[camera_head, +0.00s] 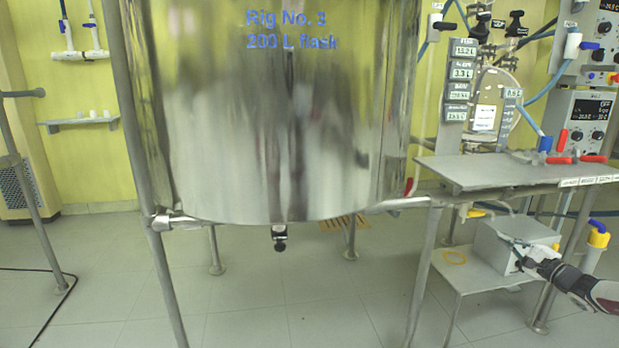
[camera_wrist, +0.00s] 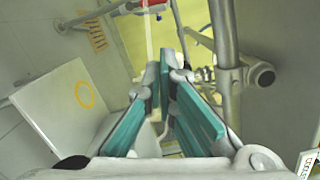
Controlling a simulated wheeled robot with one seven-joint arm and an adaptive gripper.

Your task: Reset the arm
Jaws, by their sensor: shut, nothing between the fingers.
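My gripper (camera_head: 522,258) is at the right of the head view, in front of a grey metal box (camera_head: 500,238). I cannot tell whether it touches the box. In the wrist view my gripper (camera_wrist: 170,68) shows two fingers with teal pads, drawn together at the tips. The fingers are shut and hold nothing. My arm reaches in from the right edge of the head view.
A large shiny vessel (camera_head: 280,120), labelled Rig No. 3, 200 L flask, hangs in a metal frame. A steel bench (camera_head: 480,172) stands above the low shelf (camera_head: 470,278). A blue-and-yellow fitting (camera_head: 598,235) is near my arm. The floor (camera_head: 270,300) below the vessel is mostly clear.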

